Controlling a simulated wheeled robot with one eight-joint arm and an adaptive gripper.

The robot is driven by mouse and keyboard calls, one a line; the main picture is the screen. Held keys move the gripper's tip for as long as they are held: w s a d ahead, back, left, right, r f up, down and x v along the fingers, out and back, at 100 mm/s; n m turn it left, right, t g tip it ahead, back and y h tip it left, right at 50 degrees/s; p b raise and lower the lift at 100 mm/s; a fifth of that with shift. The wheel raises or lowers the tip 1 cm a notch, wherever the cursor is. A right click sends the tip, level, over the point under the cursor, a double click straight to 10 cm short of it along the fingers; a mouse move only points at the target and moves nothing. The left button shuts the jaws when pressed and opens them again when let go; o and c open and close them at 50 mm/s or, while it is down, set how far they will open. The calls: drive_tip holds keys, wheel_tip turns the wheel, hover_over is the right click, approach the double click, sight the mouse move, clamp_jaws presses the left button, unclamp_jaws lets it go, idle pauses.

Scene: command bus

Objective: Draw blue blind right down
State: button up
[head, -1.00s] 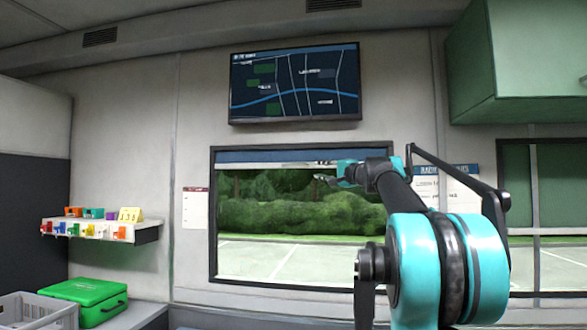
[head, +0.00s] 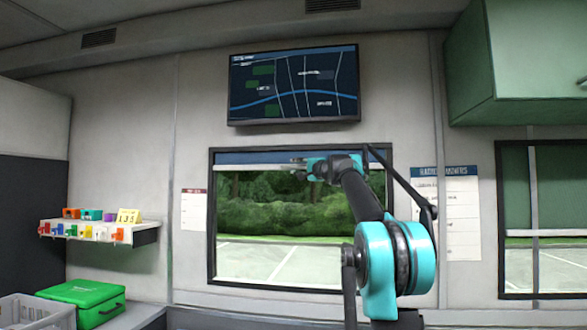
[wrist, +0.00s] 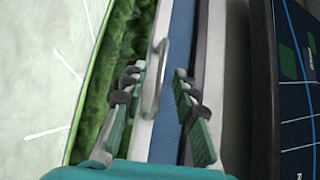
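The blue blind (head: 240,157) is rolled up to a narrow band at the top of the middle window, with a pale bottom rail along its lower edge. In the wrist view the blind (wrist: 181,50) is a blue strip beside the pale rail, and a grey loop handle (wrist: 153,80) stands out from the rail. My gripper (head: 299,168) is at the blind's height in front of the window. In the wrist view my gripper (wrist: 158,79) is open, with the handle between its two fingers and gaps on both sides. I cannot tell how deep the handle sits between them.
A map screen (head: 293,86) hangs just above the window. A green cabinet (head: 528,65) is at the upper right, above another window with a green blind (head: 558,185). A shelf (head: 145,235) with coloured items and a green case (head: 85,301) are at the left.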

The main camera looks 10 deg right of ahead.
drive_tip(key=shift+x, duration=1.1)
drive_tip(key=shift+c, duration=0.2)
clamp_jaws()
